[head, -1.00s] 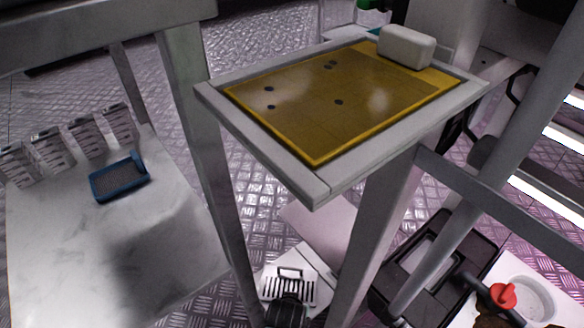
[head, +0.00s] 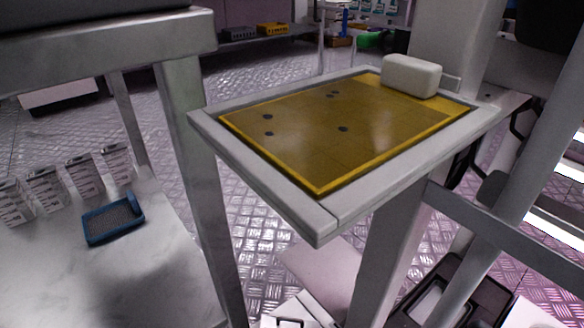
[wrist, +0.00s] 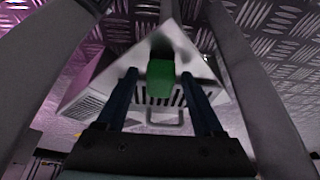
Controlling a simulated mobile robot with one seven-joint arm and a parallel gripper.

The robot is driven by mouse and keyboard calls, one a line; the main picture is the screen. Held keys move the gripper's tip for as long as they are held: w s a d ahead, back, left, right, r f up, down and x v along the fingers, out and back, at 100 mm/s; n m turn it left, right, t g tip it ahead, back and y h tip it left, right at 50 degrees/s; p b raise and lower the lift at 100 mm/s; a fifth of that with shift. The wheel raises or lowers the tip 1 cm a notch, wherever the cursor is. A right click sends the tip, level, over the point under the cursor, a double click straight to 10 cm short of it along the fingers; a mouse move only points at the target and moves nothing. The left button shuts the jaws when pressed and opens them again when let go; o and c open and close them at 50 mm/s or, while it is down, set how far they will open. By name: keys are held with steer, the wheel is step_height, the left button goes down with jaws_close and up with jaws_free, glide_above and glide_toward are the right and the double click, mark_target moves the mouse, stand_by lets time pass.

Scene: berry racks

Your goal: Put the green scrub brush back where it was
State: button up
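The green scrub brush (wrist: 160,80) shows in the middle of the wrist view as a green block with a dark patch beyond it. My gripper (wrist: 159,76) has its two dark blue fingers apart, one on each side of the green block. A narrow gap shows between the block and each finger, so I see no contact. The wrist view does not show clearly whether the brush rests on the pale surface behind it. In the head view neither my gripper nor the brush can be made out.
A pale-framed stand with a yellow panel (head: 300,150) carries a white block (head: 411,76). A blue tray (head: 112,221) and several white cartons (head: 84,177) are on a pale table at left. A slotted white object (wrist: 180,97) lies behind the fingers. Grey posts flank the wrist view.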

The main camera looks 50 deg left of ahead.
steer(key=shift+r, duration=0.1)
steer(key=p+v, duration=0.8)
steer(key=v, duration=0.4)
steer(key=shift+p, duration=0.4)
